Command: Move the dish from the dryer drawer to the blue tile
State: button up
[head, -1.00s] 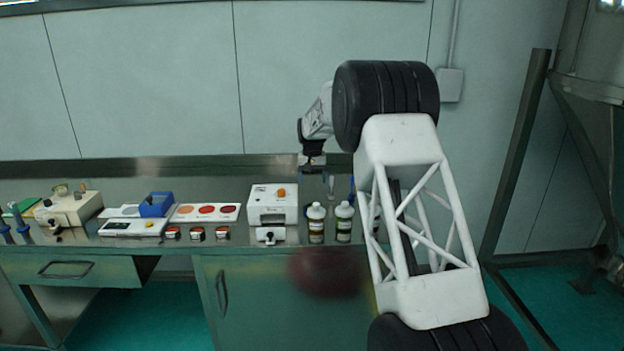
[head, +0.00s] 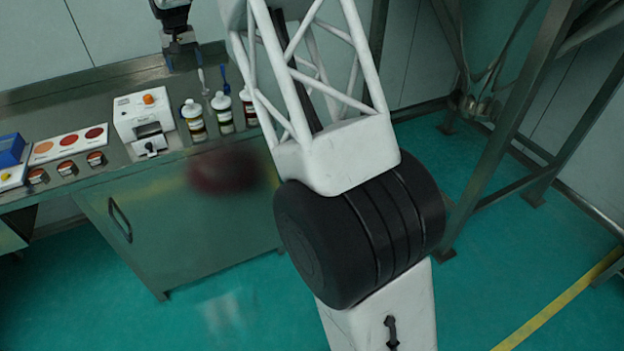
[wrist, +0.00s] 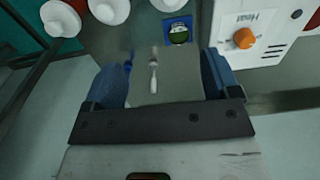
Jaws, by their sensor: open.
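The dryer (head: 140,115) is a white box with an orange knob on the counter; it shows at the right of the wrist view (wrist: 246,35). Its drawer (head: 150,144), with a black knob, is at the front; I cannot make out a dish inside. A blue square (wrist: 178,22), apparently the blue tile, lies between dryer and bottles. A dark green round thing (wrist: 179,36) is on it; I cannot tell whether it is the dish. My gripper (head: 184,60) is open and empty above the counter behind the dryer and bottles; its blue fingers (wrist: 160,82) are wide apart.
White-capped bottles (head: 194,121) stand right of the dryer. A white-headed tool (wrist: 153,70) lies on the counter below my fingers. A sample card (head: 68,144) and small jars (head: 67,168) are left of the dryer. A blurred dark red patch (head: 225,172) shows before the cabinet.

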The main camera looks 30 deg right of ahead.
jog(key=s+d+r, duration=0.3)
jog(key=s+r, duration=0.1)
jog(key=s, duration=0.7)
jog(key=s+d+r+t, duration=0.15)
jog(key=s+r, duration=0.25)
jog(key=s, duration=0.7)
jog(key=s+d+r, duration=0.3)
jog(key=s, duration=0.8)
jog(key=s+d+f, duration=0.1)
jog(key=s+f, duration=0.1)
jog(key=s, duration=0.8)
jog(key=s+d+f, duration=0.1)
jog(key=s+f, duration=0.2)
jog(key=s, duration=0.8)
jog(key=s+d+f, duration=0.1)
jog(key=s+f, duration=0.2)
jog(key=s, duration=0.8)
jog(key=shift+s+d+t, duration=0.25)
jog(key=shift+t, duration=0.1)
